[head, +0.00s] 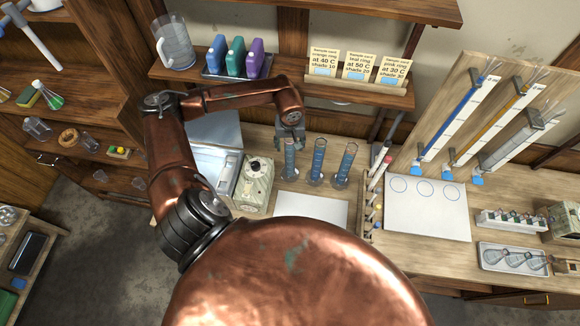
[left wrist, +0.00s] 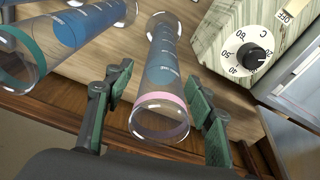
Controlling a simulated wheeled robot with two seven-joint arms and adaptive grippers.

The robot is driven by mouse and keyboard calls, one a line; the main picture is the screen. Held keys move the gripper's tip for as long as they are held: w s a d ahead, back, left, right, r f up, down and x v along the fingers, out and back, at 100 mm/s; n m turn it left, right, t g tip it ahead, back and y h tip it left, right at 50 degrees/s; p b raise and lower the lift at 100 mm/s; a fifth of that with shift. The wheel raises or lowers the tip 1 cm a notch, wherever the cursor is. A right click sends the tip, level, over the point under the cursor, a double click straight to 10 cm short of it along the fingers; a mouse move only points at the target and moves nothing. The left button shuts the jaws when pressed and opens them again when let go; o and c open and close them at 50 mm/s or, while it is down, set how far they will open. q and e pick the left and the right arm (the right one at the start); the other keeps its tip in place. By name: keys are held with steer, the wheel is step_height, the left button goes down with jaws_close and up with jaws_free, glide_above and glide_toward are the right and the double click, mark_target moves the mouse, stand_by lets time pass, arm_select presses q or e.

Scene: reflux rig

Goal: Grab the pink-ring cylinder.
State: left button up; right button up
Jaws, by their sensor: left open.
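The pink-ring cylinder (left wrist: 160,112) is a clear glass tube with blue liquid and a pink band near its rim. In the head view it is the leftmost of three upright cylinders (head: 290,160), next to the dial box. My left gripper (head: 291,138) is over its top, pointing down. In the left wrist view the jaws (left wrist: 160,74) are open, one finger on each side of the tube, with visible gaps. A teal-ring cylinder (left wrist: 25,60) stands to the left there. My right gripper is not in view.
The dial box (head: 256,184) stands close left of the cylinders. The other two cylinders (head: 318,160) (head: 345,165) stand close right. A white sheet (head: 311,208) lies in front. Sample cards (head: 361,66) stand on the shelf behind. A board with slanted tubes (head: 460,110) is at right.

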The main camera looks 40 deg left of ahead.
arm_select(q)
steer(key=shift+c, duration=0.4)
jaws_close()
steer(key=shift+w+r, duration=0.1)
stand_by(0.3)
